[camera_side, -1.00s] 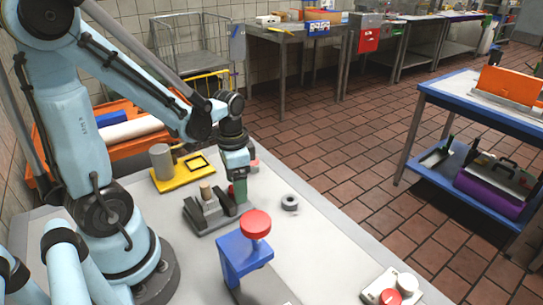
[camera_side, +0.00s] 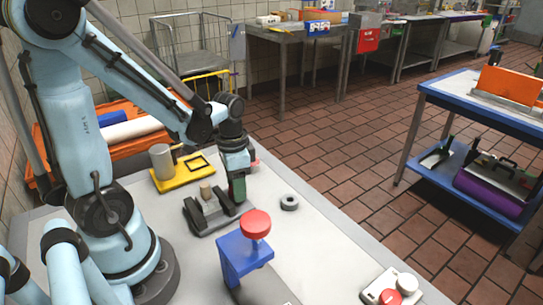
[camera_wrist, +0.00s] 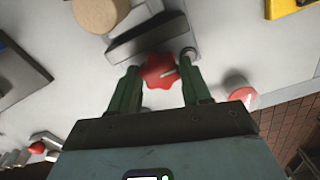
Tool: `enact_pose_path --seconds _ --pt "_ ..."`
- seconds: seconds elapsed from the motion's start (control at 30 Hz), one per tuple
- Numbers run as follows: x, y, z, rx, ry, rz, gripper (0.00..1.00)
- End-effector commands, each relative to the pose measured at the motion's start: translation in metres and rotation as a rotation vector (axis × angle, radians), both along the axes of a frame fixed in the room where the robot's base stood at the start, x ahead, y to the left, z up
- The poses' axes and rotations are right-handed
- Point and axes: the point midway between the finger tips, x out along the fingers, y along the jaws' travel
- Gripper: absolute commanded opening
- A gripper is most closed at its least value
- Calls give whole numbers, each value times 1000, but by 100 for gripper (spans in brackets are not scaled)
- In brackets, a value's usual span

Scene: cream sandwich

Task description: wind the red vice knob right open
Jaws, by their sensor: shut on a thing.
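The grey vice (camera_side: 206,225) stands on the bench in the side view, with a short tan cylinder (camera_side: 206,188) at its jaws. In the wrist view, the red lobed knob (camera_wrist: 158,72) with a pale mark lies between my green fingers, beside a dark vice jaw (camera_wrist: 148,38). My gripper (camera_wrist: 160,64) is shut on the knob; it also shows at the right end of the vice in the side view (camera_side: 238,190). There, the knob is hidden by my gripper. The tan cylinder (camera_wrist: 100,12) is cut off by the top edge of the wrist view.
A blue stand with a red round top (camera_side: 245,250) is in front of the vice. A grey ring (camera_side: 289,202) lies to the right. A yellow fixture (camera_side: 183,176) is behind.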

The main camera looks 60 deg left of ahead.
Motion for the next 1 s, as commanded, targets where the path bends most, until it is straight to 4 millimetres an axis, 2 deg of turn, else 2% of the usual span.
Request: enact_pose_path --seconds 0.27,0.7,1.0 --pt "0 0 0 -1 2 131 17" --pt "0 0 0 0 2 463 17" --pt "0 -1 0 0 3 605 17"
